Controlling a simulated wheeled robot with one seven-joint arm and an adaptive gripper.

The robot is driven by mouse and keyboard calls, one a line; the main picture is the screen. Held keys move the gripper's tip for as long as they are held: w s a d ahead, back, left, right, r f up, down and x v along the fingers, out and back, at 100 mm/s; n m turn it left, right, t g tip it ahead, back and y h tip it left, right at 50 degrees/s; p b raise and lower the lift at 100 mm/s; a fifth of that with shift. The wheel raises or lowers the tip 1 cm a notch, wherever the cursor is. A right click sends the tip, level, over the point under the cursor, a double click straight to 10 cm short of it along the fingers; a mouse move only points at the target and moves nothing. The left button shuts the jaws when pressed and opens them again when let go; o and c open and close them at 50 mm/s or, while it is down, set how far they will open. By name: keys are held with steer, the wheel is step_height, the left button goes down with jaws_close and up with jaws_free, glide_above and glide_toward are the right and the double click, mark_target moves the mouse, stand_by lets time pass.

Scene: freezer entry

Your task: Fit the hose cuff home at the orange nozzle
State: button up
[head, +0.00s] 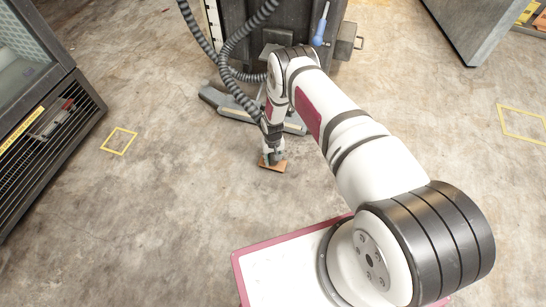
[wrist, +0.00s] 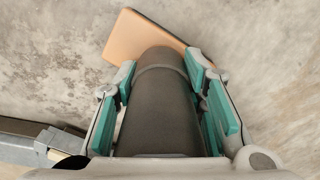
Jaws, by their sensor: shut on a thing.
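My gripper (wrist: 162,70) is shut on a dark grey cylindrical hose cuff (wrist: 158,115), with teal pads on both sides of it. The cuff's far end has a raised ring and overlaps a flat orange-tan piece (wrist: 134,34) in the wrist view. That piece, which looks like the orange nozzle, also shows in the head view (head: 272,166), close to the floor under my gripper (head: 272,150). The joint between cuff and nozzle is hidden, so I cannot tell whether they touch or how far the cuff is seated.
A dark machine (head: 300,22) with ribbed hoses (head: 232,50) stands behind my arm. A grey floor head (head: 225,103) lies close behind my gripper. A glass-fronted cabinet (head: 50,120) is at the left, a grey block (head: 470,25) at the upper right. Concrete floor around is open.

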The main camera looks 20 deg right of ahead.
steer(key=shift+f, duration=0.1)
steer(key=o, duration=1.2)
steer(key=shift+o, duration=0.2)
step_height(320, 180, up, 12)
steer(key=shift+r, duration=0.1)
